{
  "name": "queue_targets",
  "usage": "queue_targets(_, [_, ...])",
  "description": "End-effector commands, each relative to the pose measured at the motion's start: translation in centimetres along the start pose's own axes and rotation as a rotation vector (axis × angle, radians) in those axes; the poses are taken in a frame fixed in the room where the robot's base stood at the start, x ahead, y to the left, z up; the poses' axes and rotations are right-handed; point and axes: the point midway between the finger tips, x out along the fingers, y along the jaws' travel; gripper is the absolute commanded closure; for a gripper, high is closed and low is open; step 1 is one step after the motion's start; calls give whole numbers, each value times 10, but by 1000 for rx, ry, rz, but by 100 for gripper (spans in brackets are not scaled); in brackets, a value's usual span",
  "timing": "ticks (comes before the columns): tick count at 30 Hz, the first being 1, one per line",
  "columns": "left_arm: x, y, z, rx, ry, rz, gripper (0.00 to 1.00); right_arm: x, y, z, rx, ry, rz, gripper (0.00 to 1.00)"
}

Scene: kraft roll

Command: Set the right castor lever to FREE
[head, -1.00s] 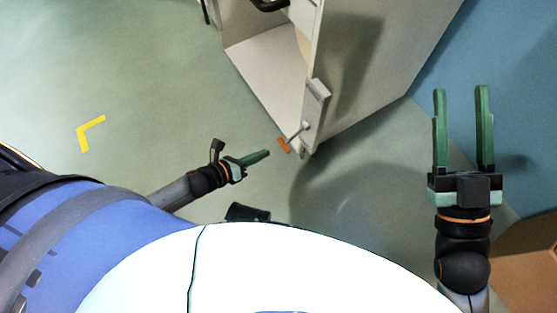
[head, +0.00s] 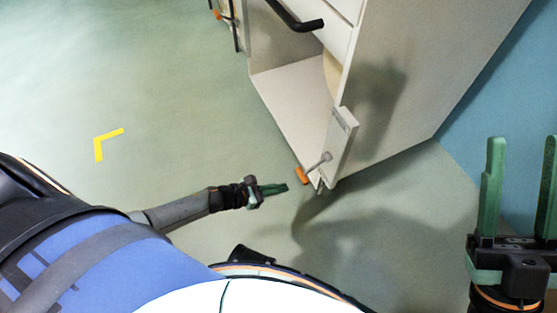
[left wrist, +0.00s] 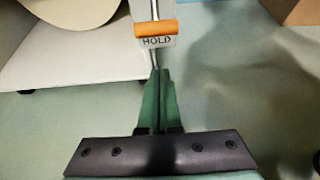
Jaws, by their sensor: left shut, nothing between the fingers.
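The right castor lever has an orange grip (head: 301,175) on a thin metal rod, low at the near corner of the cream cart (head: 420,85). In the left wrist view the orange grip (left wrist: 156,27) lies just above the word HOLD on a pale plate (left wrist: 158,42); no FREE marking is visible. My left gripper (head: 286,187) is shut and empty, its tips close to the orange grip. In the left wrist view the closed green fingers (left wrist: 160,72) point at the lever, just below the plate; contact cannot be told. My right gripper (head: 522,140) is open and empty at the right.
A second orange-tipped part (head: 218,14) shows at the cart's far side. A black handle (head: 296,20) sticks out from the cart. A yellow corner mark (head: 106,142) lies on the green floor, which is clear left of the cart. A blue surface (head: 505,110) borders the right.

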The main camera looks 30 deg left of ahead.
Motion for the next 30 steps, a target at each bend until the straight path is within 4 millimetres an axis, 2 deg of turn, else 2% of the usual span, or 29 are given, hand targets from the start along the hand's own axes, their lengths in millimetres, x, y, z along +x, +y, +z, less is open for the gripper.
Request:
queue_targets(1, [14,1,-3,0,-3,1,100,-6,-3,6,7,-2,-1,50])
queue_targets(3, [30,0,-3,1,-2,1,100,-10,-6,11,15,-5,-3,50])
queue_targets(10, [78,0,-3,0,-2,1,100,-25,-15,27,-3,-17,-16,50])
queue_targets(12, [60,1,15,3,2,1,100,-12,-9,17,4,-25,-14,50])
queue_targets(16, [51,1,26,2,0,1,100,-5,-5,6,14,-7,-6,50])
queue_targets(30, [46,0,31,-1,1,1,100,-4,-3,4,9,-1,-4,50])
